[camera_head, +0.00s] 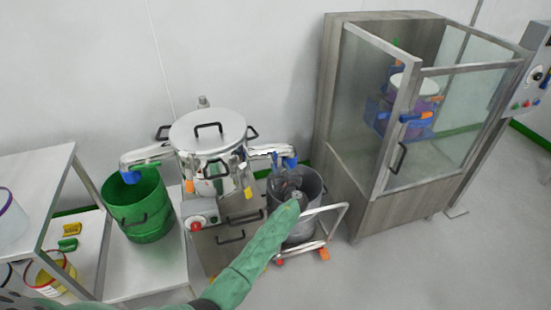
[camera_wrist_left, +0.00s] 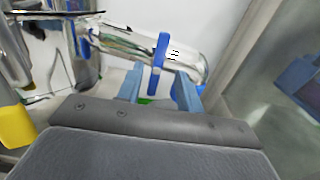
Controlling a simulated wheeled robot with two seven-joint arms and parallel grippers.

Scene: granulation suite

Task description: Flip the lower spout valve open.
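The steel spout (camera_head: 262,150) on the right side of the lidded vessel (camera_head: 207,130) also shows in the left wrist view (camera_wrist_left: 120,40). A blue valve handle (camera_wrist_left: 160,60) hangs down from it in that view. My left gripper (camera_head: 283,163) is at this spout, at the end of my green-sleeved arm. In the left wrist view its blue fingers (camera_wrist_left: 158,92) are apart, one on each side of the handle's lower end. Gaps show on both sides, so it is open. Its hold on the handle's far side is hidden. My right gripper is not in view.
A grey bin (camera_head: 312,187) on a wheeled trolley (camera_head: 330,232) stands below the spout. A green bucket (camera_head: 143,215) stands under the left spout. A glazed cabinet (camera_head: 350,110) is close on the right. Open floor lies at the front right.

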